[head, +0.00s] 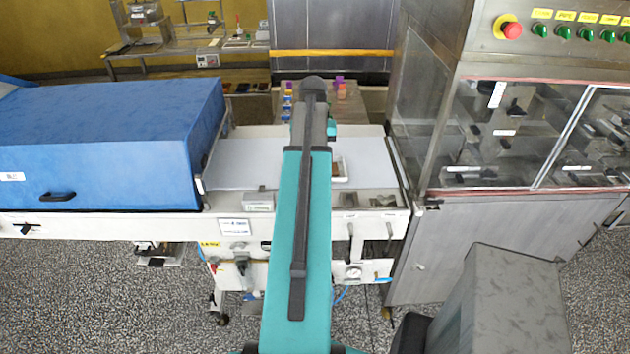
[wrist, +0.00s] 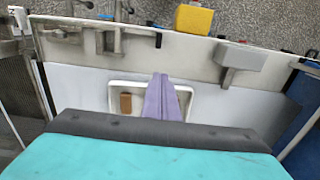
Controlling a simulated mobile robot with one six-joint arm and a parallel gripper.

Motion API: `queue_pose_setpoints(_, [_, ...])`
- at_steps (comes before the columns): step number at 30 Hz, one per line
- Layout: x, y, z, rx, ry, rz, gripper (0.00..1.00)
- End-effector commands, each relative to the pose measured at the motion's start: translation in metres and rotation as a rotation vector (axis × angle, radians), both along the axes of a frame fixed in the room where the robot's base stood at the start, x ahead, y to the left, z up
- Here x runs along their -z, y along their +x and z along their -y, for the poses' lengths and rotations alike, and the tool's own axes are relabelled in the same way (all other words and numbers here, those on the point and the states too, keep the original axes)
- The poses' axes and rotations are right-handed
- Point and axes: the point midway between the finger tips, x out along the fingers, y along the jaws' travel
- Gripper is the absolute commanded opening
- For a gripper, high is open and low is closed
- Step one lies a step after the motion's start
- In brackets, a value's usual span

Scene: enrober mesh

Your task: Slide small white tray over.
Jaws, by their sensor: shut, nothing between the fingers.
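The small white tray (wrist: 132,84) lies on the pale flat belt (wrist: 80,90) in the wrist view. A small brown block (wrist: 126,103) sits in its left part. My gripper (wrist: 161,78) shows as purple fingers, shut and empty, reaching across the tray's right part with the tips near its far rim. I cannot tell whether they touch the tray. My gripper's body hides the tray's near side. In the head view my arm covers most of the tray (head: 346,169) and hides my fingers; only its right side shows.
A blue hood (head: 110,140) covers the belt's left end. A steel cabinet with clear panels (head: 540,130) stands at the right. A small grey box (head: 258,201) sits on the front ledge. The belt left of my arm is clear.

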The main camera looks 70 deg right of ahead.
Motion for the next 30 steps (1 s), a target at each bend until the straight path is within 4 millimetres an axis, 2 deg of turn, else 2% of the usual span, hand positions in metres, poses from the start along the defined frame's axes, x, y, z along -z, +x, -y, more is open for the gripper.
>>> queue_pose_setpoints(11, [0.012, -0.011, 0.006, 0.017, 0.0, 0.0, 0.0])
queue_pose_setpoints(30, [0.079, -0.013, 0.007, 0.02, 0.001, 0.0, 0.0])
